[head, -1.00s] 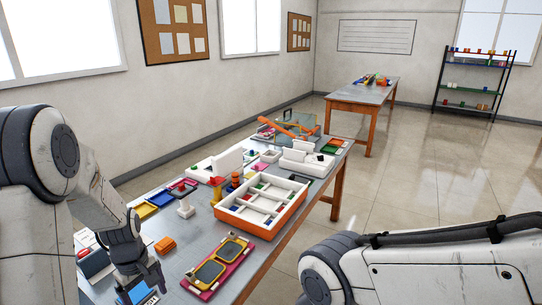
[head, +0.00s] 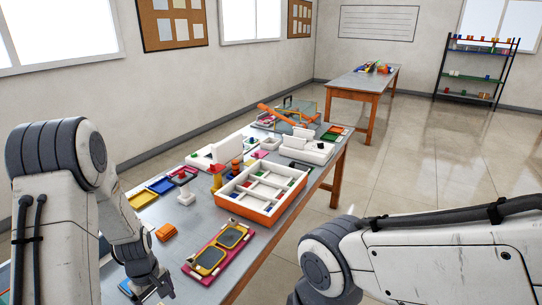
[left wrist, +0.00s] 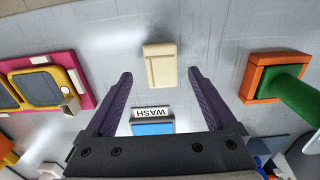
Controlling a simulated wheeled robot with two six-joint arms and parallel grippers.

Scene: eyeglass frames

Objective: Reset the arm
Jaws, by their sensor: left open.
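My left gripper (head: 152,291) is low at the near left of the table in the head view, partly cut off by the bottom edge. In the left wrist view its two dark fingers (left wrist: 160,74) are spread apart with nothing gripped. My right gripper is out of view.
An orange and white compartment box (head: 260,214) stands beyond the pink tray. A small orange block (head: 166,232) sits beside the left arm. In the left wrist view an orange holder with a green cylinder (left wrist: 276,80) is at right. The floor right of the table is clear.

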